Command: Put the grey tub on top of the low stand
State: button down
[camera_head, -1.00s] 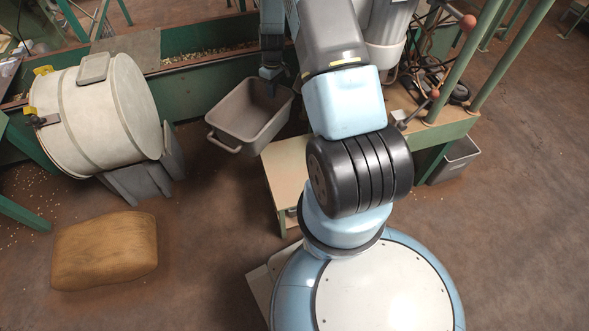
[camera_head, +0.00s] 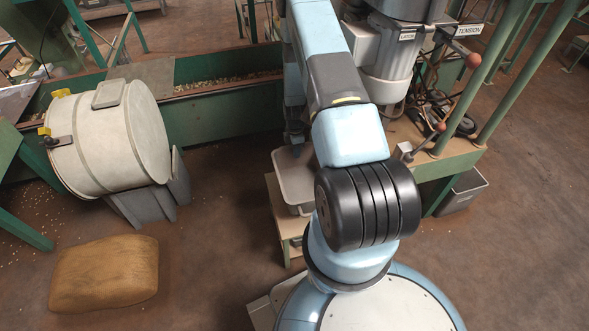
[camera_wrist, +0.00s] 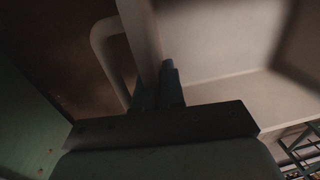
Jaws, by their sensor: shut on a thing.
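The grey tub (camera_head: 293,178) is mostly behind my arm in the head view, over the low stand. The low stand (camera_head: 272,192) has a pale wooden top and green legs. The tub overlaps its top, and I cannot tell whether the two touch. My gripper (camera_head: 293,138) is at the tub's far side, its fingers hard to see there. In the wrist view my gripper (camera_wrist: 157,88) is shut on the tub's rim, beside a looped handle (camera_wrist: 105,62). The tub's pale inside (camera_wrist: 215,40) fills the upper right.
A white drum (camera_head: 110,140) on a grey support stands at left, with a brown sack (camera_head: 104,274) on the floor before it. A green trough (camera_head: 215,118) runs behind. A green-legged bench with machinery (camera_head: 435,155) stands at right, close to the stand. Floor left of the stand is clear.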

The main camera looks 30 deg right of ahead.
aim_at(296, 161)
jog(key=shift+f, duration=3)
jog(key=c, duration=1.2)
grip_release()
jog(key=shift+c, duration=0.2)
notch_tip(296, 161, up, 12)
jog(key=w, duration=0.1)
jog(key=shift+w, duration=0.15)
